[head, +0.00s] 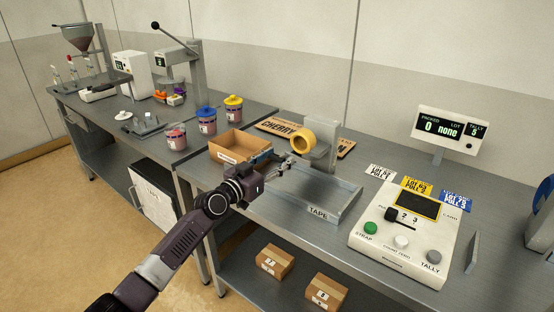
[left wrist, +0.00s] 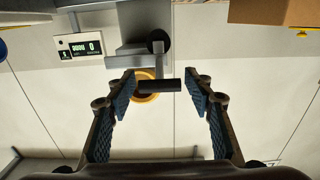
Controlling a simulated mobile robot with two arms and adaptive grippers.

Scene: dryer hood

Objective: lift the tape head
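The tape head carries a yellow tape roll (head: 302,140) on a grey upright (head: 324,138) at the back of the grey TAPE tray (head: 345,205). My left gripper (head: 286,166) is just in front of and below the roll. In the left wrist view, which looks upside down, the left fingers are open. A dark bar-shaped handle (left wrist: 157,86) shows between the fingertips, with the yellow roll (left wrist: 147,98) behind it. I cannot tell whether either finger touches the handle. My right gripper is not in view.
An open cardboard box (head: 240,148) stands left of the tape station, beside several lidded tubs. A control panel (head: 405,232) with buttons and a tally display (head: 440,128) are on the right. Flat printed cardboard (head: 280,126) lies behind. Two small boxes sit on the lower shelf.

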